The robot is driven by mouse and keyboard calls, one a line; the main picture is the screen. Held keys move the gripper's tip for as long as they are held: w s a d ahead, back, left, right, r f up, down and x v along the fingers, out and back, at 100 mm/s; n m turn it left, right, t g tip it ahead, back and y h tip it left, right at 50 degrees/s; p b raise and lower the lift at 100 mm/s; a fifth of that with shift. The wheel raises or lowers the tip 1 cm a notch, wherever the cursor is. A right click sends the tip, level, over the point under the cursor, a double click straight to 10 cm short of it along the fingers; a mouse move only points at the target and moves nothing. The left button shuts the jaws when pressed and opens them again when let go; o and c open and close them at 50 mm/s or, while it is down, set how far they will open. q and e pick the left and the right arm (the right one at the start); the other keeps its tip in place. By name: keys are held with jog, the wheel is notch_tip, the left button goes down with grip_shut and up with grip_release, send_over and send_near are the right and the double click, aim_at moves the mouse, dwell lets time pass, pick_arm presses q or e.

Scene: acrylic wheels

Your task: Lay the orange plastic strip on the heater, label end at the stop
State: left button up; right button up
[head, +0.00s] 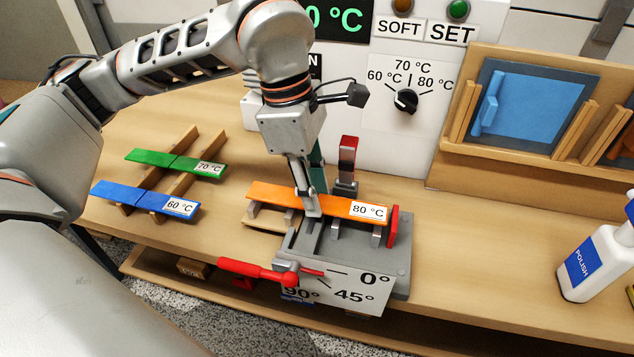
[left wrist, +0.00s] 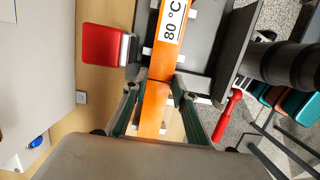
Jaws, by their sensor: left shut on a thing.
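The orange plastic strip (head: 330,205) lies lengthwise over the grey heater (head: 397,265), roughly level. Its white 80 °C label end is at the right, close beside the red stop (head: 392,226); I cannot tell if they touch. Metal supports (head: 337,229) show under the strip; whether it rests on them or hovers just above is unclear. My left gripper (head: 311,208) points down and is shut on the strip left of the label. In the left wrist view the strip (left wrist: 155,105) runs between the fingers of the left gripper (left wrist: 159,82). My right gripper is not in view.
A green strip (head: 160,158) and a blue strip (head: 130,196) lie on a wooden rack at left. A red-handled lever (head: 258,271) is at the heater's front. A red-topped upright part (head: 348,158) stands behind. A polish bottle (head: 597,262) stands at right.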

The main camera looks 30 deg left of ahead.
pick_arm(q)
jog(key=shift+f, duration=0.2)
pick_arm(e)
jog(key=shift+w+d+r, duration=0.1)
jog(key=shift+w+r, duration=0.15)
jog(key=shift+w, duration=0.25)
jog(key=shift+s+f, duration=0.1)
pick_arm(q)
jog(key=shift+f, duration=0.25)
jog(key=o, duration=1.3)
jog(key=shift+r, duration=0.1)
jog(key=shift+s+a+r+p, duration=0.1)
jog(key=shift+a+r+p, duration=0.65)
jog(key=shift+r, duration=2.35)
jog(key=shift+s+r+p, duration=0.1)
jog(key=shift+r+p, duration=1.25)
jog(key=shift+r, duration=1.8)
jog(key=shift+s+a+r+p, duration=0.1)
jog(key=shift+a+r+p, duration=0.65)
jog(key=shift+r, duration=2.35)
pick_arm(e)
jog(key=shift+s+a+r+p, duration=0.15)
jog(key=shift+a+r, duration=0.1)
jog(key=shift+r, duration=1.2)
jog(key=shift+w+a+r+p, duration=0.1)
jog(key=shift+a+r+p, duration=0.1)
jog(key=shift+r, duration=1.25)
